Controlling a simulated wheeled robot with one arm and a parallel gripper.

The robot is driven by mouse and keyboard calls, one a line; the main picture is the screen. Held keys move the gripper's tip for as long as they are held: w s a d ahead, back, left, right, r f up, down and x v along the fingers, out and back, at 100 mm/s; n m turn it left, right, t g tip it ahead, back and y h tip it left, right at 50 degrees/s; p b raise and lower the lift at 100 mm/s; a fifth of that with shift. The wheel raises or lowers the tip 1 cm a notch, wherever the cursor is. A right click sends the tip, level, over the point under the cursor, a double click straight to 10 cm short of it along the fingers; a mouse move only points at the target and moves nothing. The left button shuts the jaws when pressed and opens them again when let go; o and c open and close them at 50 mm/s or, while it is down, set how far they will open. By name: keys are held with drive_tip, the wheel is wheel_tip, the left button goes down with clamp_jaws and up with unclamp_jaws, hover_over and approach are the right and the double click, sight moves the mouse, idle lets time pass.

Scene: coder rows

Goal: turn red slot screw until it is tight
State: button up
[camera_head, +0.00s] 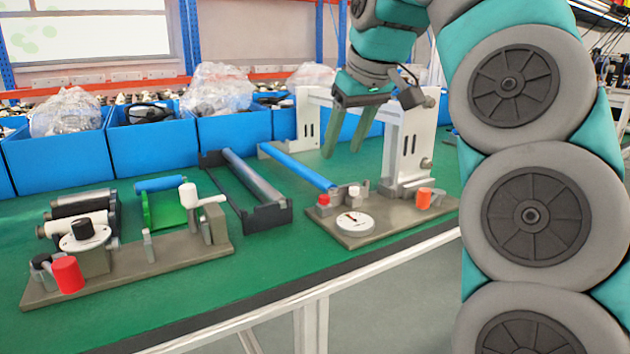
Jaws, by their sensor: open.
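Several red parts are in view, and I cannot tell which is the red slot screw; no slot shows on any of them. A small red knob (323,200) sits at the left of the right-hand fixture plate (385,225). An orange-red cylinder (424,198) stands at the right of the same plate. A larger red cylinder (67,274) is at the front left end of the left-hand fixture (185,252). My gripper (342,150) is open and empty, fingers pointing down. It appears above and behind the right-hand plate, apart from all red parts.
A round white dial (355,222) and a white knob (354,191) are on the right-hand plate. A white frame (408,150) stands close to my gripper. A blue roller (296,165) and dark roller rack (268,215) lie left. Blue bins (155,145) line the back.

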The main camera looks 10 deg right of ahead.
sight(325, 197)
drive_tip(key=shift+n+g, duration=0.5)
drive_tip(key=shift+x, duration=5.55)
drive_tip(key=shift+w+a+r, duration=0.1)
drive_tip(key=shift+a, duration=0.05)
clamp_jaws()
